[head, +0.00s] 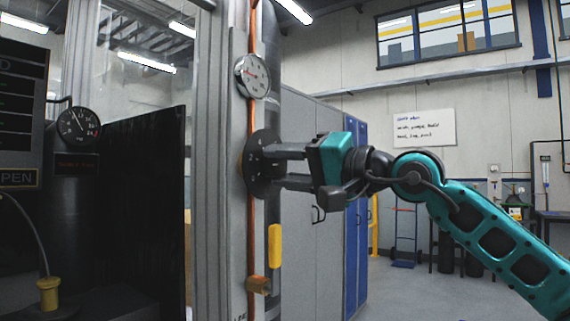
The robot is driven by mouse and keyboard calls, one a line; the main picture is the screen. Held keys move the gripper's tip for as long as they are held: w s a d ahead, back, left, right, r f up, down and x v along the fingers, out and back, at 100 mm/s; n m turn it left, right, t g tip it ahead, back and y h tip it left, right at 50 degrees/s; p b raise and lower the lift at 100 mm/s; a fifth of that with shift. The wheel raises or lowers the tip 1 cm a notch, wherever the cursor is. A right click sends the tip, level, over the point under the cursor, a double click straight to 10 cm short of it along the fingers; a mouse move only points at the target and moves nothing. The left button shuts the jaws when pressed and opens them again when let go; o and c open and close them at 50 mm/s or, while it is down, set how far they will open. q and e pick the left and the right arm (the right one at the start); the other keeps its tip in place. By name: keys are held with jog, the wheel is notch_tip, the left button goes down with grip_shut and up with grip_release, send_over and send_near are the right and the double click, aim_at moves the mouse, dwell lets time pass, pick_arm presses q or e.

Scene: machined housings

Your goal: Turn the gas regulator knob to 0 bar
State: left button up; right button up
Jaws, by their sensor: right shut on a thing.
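The gas regulator knob (256,163) is a black round disc with small pale marks on its face. It sits on a grey upright post beside a copper pipe, left of the picture's middle. My right gripper (275,167) comes in from the right, with one finger above the other, and is shut on the knob. The fingertips hide part of the knob, and I cannot read its setting. A round white gauge (252,76) with a red needle is above the knob; its numbers are too small to read. My left gripper is not in view.
A yellow handle (275,246) and a brass fitting (258,284) are below the knob on the pipe. A black gauge (78,124) is at the left, by a dark panel. Grey and blue lockers (306,240) stand behind. Open floor is at the lower right.

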jog(key=n, duration=0.3)
jog(key=shift+n+g, duration=0.4)
jog(key=shift+n, duration=1.3)
jog(key=o, duration=1.1)
jog(key=shift+c, duration=0.2)
